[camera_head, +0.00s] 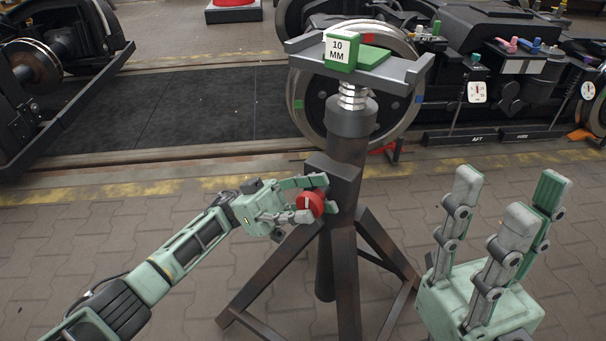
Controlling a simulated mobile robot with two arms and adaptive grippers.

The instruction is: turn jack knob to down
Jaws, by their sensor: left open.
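The jack (345,255) is a dark stand with splayed legs, a screw and a flat top plate. Its red knob (310,203) with a pale mark sits on the left side of a dark block on the column. My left gripper (311,198) is at the knob, with its open fingers around it above and below; whether they touch it cannot be told. My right gripper (512,215) is open and empty at the lower right, fingers pointing up, apart from the jack.
A green block labelled 10 MM (341,52) lies on the jack's top plate (400,68). A large wheel (400,110) and the bogie (490,60) stand behind. Another bogie is at the left. The paved floor (110,235) is clear at left.

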